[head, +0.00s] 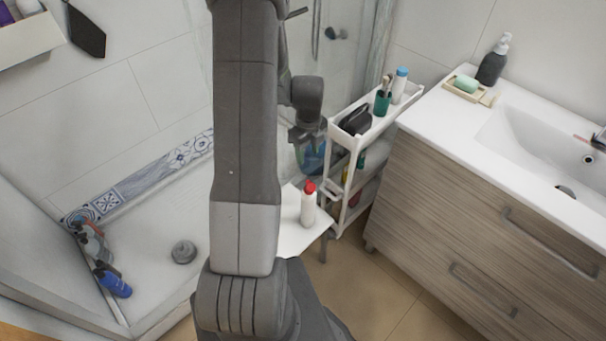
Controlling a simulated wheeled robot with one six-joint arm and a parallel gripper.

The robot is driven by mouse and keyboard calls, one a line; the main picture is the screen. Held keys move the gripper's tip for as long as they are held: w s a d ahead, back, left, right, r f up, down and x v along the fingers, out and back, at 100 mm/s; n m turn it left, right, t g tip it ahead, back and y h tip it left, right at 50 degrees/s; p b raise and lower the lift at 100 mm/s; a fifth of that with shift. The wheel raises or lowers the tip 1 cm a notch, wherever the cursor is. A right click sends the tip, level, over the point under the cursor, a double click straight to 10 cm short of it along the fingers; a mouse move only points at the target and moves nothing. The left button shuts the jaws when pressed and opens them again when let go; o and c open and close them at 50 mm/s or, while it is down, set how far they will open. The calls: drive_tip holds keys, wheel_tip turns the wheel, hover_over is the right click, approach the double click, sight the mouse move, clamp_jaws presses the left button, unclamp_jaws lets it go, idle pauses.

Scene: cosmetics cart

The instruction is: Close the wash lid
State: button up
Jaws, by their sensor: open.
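A white bottle with a red top (308,207) stands upright on a small white surface (290,232) in the middle of the head view. It may be the wash; I cannot tell at this size whether its red lid (309,187) is up or down. My gripper (308,143) hangs above and behind the bottle in the picture, apart from it. Its jaws are open, with nothing visibly held.
A white cart (384,125) at right holds a dark case (355,121), a green cup (382,103) and a blue-capped bottle (399,86). A wooden vanity (480,210) with a sink stands further right. Bottles (113,281) lie by the shower tray at left.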

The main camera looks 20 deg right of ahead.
sight(310, 186)
wheel_tip(310, 186, down, 13)
drive_tip(key=shift+r+p, duration=0.2)
drive_tip(key=shift+p, duration=0.35)
drive_tip(key=c, duration=0.9)
drive_tip(key=shift+w+f+b, duration=0.1)
drive_tip(key=shift+f+b, duration=0.05)
drive_tip(key=shift+b, duration=0.25)
drive_tip(key=g+b, duration=0.1)
drive_tip(key=b, duration=0.1)
drive_tip(key=w+f+g+h+b, duration=0.1)
drive_tip(key=b, duration=0.2)
drive_tip(key=shift+w+a+f+g, duration=0.1)
drive_tip(key=shift+a+f+g, duration=0.1)
drive_tip(key=shift+a+g, duration=0.15)
clamp_jaws()
drive_tip(key=g+h+b, duration=0.1)
drive_tip(key=g+b, duration=0.1)
drive_tip(key=b, duration=0.1)
drive_tip(key=w+f+g+h+b, duration=0.1)
drive_tip(key=g+b, duration=0.1)
drive_tip(key=shift+a+g+b, duration=0.15)
drive_tip(key=shift+g+b, duration=0.1)
drive_tip(key=shift+b, duration=0.15)
